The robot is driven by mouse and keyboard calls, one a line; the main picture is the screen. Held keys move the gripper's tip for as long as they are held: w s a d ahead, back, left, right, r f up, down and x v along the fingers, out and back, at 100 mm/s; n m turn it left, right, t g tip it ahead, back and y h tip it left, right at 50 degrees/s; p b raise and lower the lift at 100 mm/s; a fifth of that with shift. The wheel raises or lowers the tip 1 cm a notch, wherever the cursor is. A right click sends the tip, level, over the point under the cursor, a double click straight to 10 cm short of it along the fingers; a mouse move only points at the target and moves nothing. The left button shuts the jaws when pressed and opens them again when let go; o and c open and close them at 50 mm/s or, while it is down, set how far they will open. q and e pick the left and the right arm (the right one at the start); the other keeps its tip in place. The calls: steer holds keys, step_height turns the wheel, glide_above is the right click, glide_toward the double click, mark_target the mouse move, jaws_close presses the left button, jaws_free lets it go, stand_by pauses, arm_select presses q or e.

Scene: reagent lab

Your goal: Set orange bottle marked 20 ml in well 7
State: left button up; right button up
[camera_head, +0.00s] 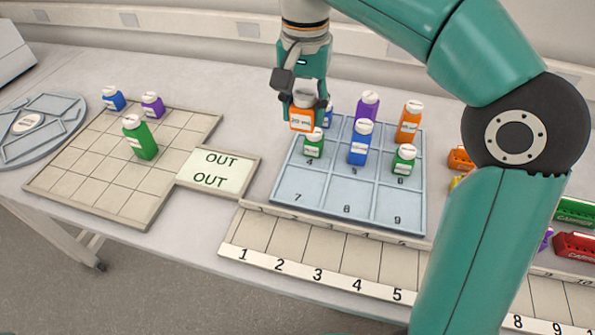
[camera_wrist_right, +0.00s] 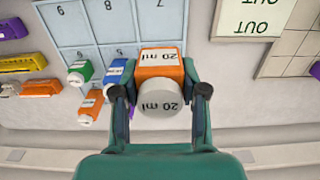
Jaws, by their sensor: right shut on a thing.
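My right gripper (camera_head: 303,108) is shut on an orange bottle (camera_head: 302,120) with a white cap, held upright above the back left of the blue tray (camera_head: 272,203). In the right wrist view, the right gripper (camera_wrist_right: 160,95) grips this orange bottle (camera_wrist_right: 160,62), whose label and cap (camera_wrist_right: 158,101) read 20 ml. Well 7 (camera_head: 299,195), at the tray's front left, is empty. A second orange bottle (camera_head: 409,124) stands in the back right well. My left gripper is out of view.
Green bottles (camera_head: 313,147) (camera_head: 403,163) and a blue bottle (camera_head: 358,150) stand in the middle row. A purple bottle (camera_head: 367,105) and a partly hidden blue one (camera_head: 328,117) are behind. Wells 8 and 9 are empty. An OUT plate (camera_head: 219,170) lies left, a numbered rack (camera_head: 300,245) in front.

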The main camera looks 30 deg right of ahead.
mark_target(302, 185)
step_height(302, 185, down, 17)
steer(key=shift+b, duration=1.15)
steer(key=shift+f, duration=0.1)
steer(key=o, duration=1.1)
step_height(302, 185, up, 12)
steer(key=p, duration=0.1)
steer(key=shift+p, duration=0.35)
